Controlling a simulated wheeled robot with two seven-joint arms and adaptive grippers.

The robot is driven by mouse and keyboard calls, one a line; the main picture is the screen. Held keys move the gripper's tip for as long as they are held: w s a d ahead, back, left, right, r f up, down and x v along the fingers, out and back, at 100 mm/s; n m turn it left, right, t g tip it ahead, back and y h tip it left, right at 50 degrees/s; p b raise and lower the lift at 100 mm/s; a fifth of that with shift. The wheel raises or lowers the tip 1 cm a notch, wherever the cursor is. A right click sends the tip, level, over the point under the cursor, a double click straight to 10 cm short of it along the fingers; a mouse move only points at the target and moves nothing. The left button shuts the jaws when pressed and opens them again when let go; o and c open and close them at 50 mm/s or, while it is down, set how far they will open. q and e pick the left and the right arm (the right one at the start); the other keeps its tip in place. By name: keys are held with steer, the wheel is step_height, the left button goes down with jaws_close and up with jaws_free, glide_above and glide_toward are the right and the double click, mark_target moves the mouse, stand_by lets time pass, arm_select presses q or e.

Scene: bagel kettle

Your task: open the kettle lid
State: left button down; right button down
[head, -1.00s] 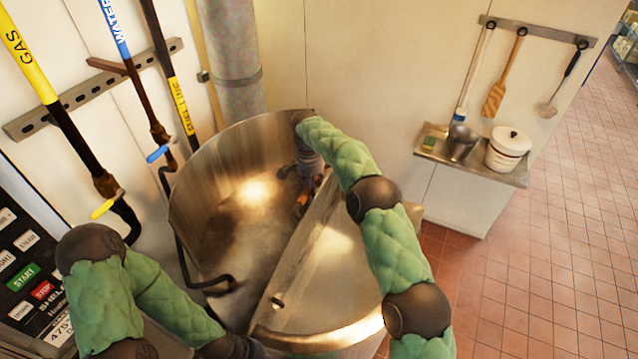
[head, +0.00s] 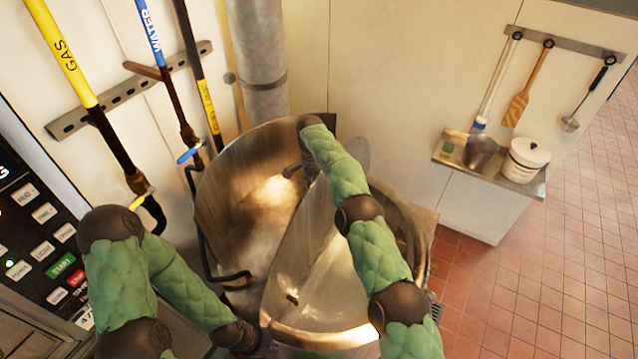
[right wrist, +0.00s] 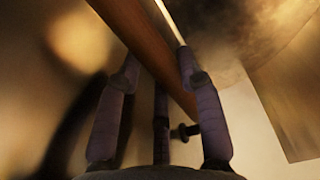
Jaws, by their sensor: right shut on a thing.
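The large steel kettle (head: 415,245) fills the middle of the head view. Its shiny lid panel (head: 318,250) stands tilted up, with a dark gap between it and the kettle's right rim. My right arm reaches across the kettle, and its gripper is mostly hidden in the head view.
A control panel (head: 45,240) and gas and water pipes (head: 115,145) stand at the left. A shelf (head: 490,175) with a white pot (head: 526,160) is at the right, below hanging utensils (head: 522,95). The tiled floor (head: 530,270) at the right is clear.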

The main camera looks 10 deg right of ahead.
steer(key=shift+w+a, duration=0.15)
steer(key=shift+a, duration=0.15)
stand_by(0.4)
steer(key=c, duration=0.8)
jaws_free()
steer(key=shift+d, duration=0.1)
